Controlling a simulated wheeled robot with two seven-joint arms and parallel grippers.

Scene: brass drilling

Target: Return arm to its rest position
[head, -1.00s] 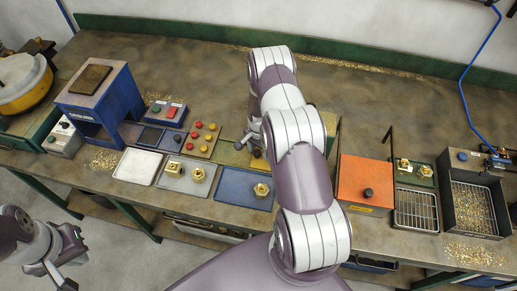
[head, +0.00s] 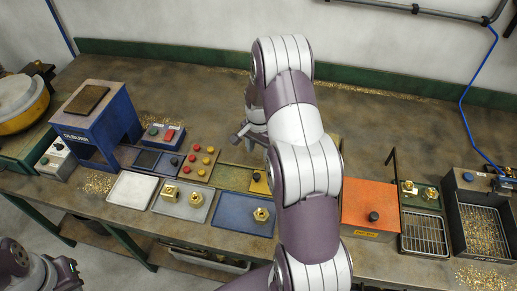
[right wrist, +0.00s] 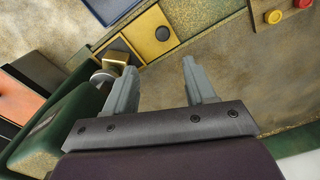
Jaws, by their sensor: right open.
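My right arm reaches over the middle of the bench, and its gripper (head: 248,135) shows partly behind the arm links in the head view. In the right wrist view the right gripper (right wrist: 160,70) has its two grey fingers apart with nothing between them. A brass block beside a grey round part (right wrist: 117,55) and a yellow plate with a black knob (right wrist: 150,32) lie beyond the fingers. My left gripper (head: 66,275) hangs at the lower left corner in front of the bench, cut by the frame edge; its jaws are unclear.
Brass fittings sit on the grey tray (head: 182,209) and the blue mat (head: 232,223). A button panel (head: 197,173) and blue machine (head: 110,135) stand left. An orange box (head: 366,190) and dark chip bin (head: 452,205) stand right. The rear bench is mostly clear.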

